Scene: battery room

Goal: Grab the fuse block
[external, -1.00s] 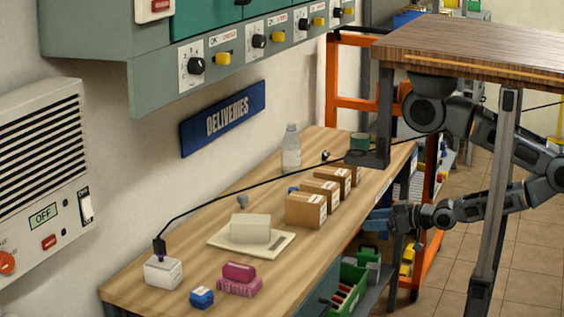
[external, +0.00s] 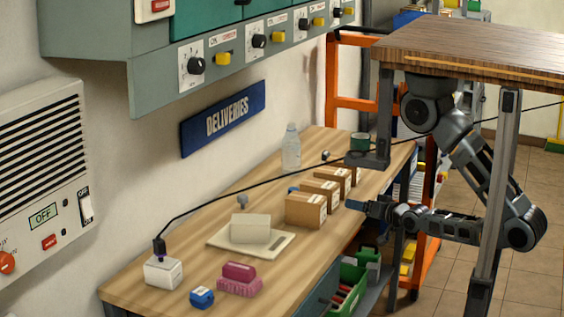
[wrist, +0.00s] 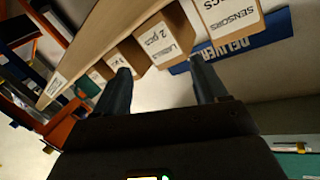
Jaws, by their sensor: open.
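I cannot tell for certain which object is the fuse block. Candidates on the workbench (external: 135,289) include a ribbed magenta block (external: 239,279), a small blue block (external: 202,297) to its left and a pale block (external: 250,228) on a white tray (external: 222,240). My gripper (external: 362,208) is at the right edge of the bench, beside the cardboard boxes (external: 305,210) and well away from these blocks. In the wrist view my gripper (wrist: 163,84) has its two fingers apart with nothing held, and the boxes (wrist: 165,35) show beyond the fingertips.
A white box (external: 163,272) with a black cable stands at the bench's near left. A clear bottle (external: 291,150) stands at the back. A grey cabinet (external: 130,80) overhangs the bench. A wooden tabletop (external: 470,50) lies above my arm, and its metal leg (external: 490,220) crosses the view.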

